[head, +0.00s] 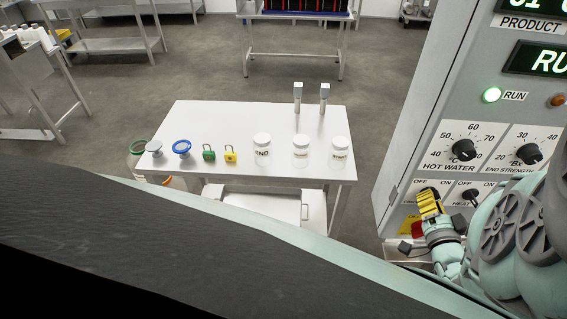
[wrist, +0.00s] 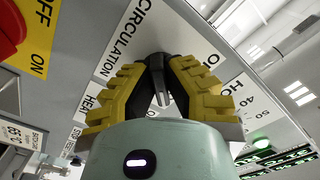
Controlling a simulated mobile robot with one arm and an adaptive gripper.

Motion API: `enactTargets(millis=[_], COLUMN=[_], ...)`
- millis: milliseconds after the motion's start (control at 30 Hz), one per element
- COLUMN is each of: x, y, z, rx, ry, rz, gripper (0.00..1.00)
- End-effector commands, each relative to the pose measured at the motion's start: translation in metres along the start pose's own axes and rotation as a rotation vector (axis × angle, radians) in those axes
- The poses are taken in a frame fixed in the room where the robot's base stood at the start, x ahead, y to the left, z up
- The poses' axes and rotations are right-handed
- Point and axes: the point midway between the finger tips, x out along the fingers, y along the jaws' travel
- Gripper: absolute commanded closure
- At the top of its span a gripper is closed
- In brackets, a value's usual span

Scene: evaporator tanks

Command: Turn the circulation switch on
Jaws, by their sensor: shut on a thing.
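The circulation switch is a small black knob (wrist: 158,60) on the grey control panel, beside the label CIRCULATION in the wrist view. My gripper (wrist: 161,72) has its yellow fingers closed around the knob, one fingertip on each side. The fingers hide part of the knob and of its plate, so I cannot tell which way it points. In the head view my gripper (head: 430,203) is at the lower left of the panel, and its fingers cover the switch there.
The heater switch (head: 471,196) is close to the right of my gripper, below the hot water dial (head: 463,150). A red and yellow OFF/ON switch (wrist: 10,30) is nearby. The green RUN lamp (head: 491,95) is lit. A white table (head: 230,120) with jars and padlocks stands left.

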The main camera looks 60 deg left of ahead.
Motion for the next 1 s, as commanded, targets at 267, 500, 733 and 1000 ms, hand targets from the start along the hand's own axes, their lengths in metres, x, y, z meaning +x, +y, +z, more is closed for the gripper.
enactTargets(millis=[267, 500, 733, 1000], x=[-0.0007, -0.0007, -0.0006, -0.0005], y=[0.0011, 0.0010, 0.0008, 0.0004], z=[0.0008, 0.0008, 0.0005, 0.0002], rx=[0.038, 0.039, 0.038, 0.037], ry=[-0.002, -0.002, -0.001, 0.000], rz=[0.005, 0.005, 0.004, 0.002], gripper=[1.00, 1.00, 0.74, 0.59])
